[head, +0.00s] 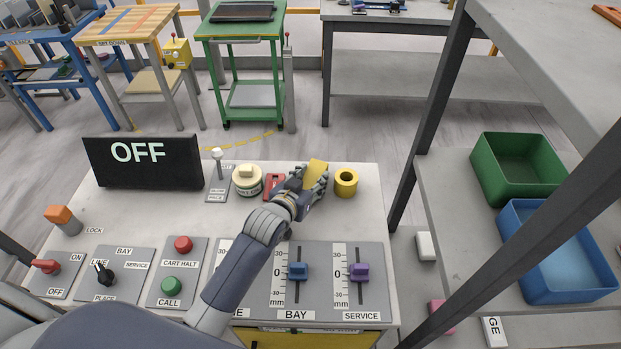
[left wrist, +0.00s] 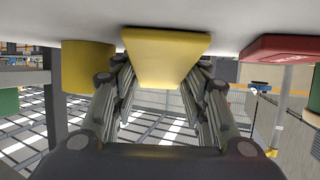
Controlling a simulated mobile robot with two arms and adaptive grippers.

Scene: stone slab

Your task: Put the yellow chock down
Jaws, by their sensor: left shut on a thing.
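The yellow chock (head: 317,172) is between the fingers of my left gripper (head: 308,180), at the back of the pale stone slab (head: 140,222). In the left wrist view the chock (left wrist: 166,58) is a yellow wedge-like block between both fingers of the gripper (left wrist: 163,85), which is shut on it. The slab's pale surface (left wrist: 215,14) fills the top of that view, and the chock is right against or very close to it; I cannot tell if they touch. My fingers hide part of the chock. My right gripper is not in view.
A yellow ring (head: 346,188) stands just right of the gripper. A red block (head: 273,184) and a cream round knob (head: 246,180) are on its left. A black OFF sign (head: 143,165) stands further left. Sliders (head: 298,271) lie in front, under and beside my arm.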

